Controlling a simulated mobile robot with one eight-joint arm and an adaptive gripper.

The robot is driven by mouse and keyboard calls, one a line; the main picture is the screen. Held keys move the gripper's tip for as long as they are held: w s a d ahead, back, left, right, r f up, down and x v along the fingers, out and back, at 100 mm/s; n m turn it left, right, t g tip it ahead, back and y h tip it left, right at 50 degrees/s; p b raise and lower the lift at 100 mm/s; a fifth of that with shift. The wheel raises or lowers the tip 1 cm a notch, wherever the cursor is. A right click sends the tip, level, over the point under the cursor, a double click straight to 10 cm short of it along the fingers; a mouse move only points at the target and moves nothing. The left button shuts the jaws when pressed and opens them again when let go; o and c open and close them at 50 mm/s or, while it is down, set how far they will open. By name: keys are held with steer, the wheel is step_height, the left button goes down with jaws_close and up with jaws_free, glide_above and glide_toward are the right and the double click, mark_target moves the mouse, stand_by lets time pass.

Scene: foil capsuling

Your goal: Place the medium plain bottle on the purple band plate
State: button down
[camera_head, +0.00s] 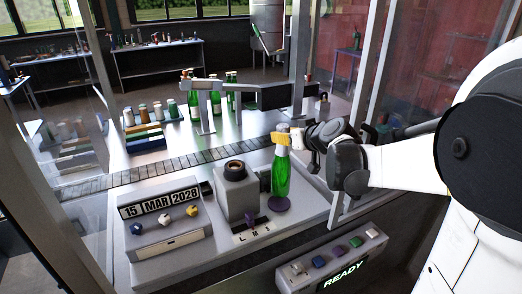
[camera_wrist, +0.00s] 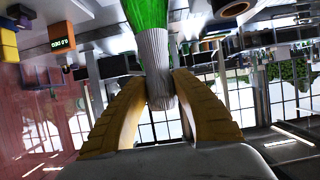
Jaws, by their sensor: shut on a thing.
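The green bottle (camera_head: 281,177) stands upright over the purple plate (camera_head: 280,204) at the right of the machine top. Its base appears to be at the plate, but I cannot tell whether it rests there or hangs just above. My gripper (camera_head: 284,140) comes from the right and is shut on the bottle's neck. In the wrist view its yellow fingers (camera_wrist: 160,100) press both sides of the pale ribbed neck (camera_wrist: 156,70), with the green body (camera_wrist: 147,14) beyond. The plate's far side is hidden behind the bottle.
A grey block with a dark round opening (camera_head: 235,171) stands just left of the bottle. A date panel (camera_head: 158,203) with several knobs is further left. A control box with a READY display (camera_head: 343,274) is in front. A conveyor (camera_head: 150,171) and more green bottles (camera_head: 231,95) are behind.

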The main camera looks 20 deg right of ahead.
mark_target(284, 148)
steer(key=shift+a+f+b, duration=0.1)
steer(key=shift+f+b, duration=0.5)
steer(key=shift+f, duration=1.65)
steer(key=c, duration=1.1)
jaws_free()
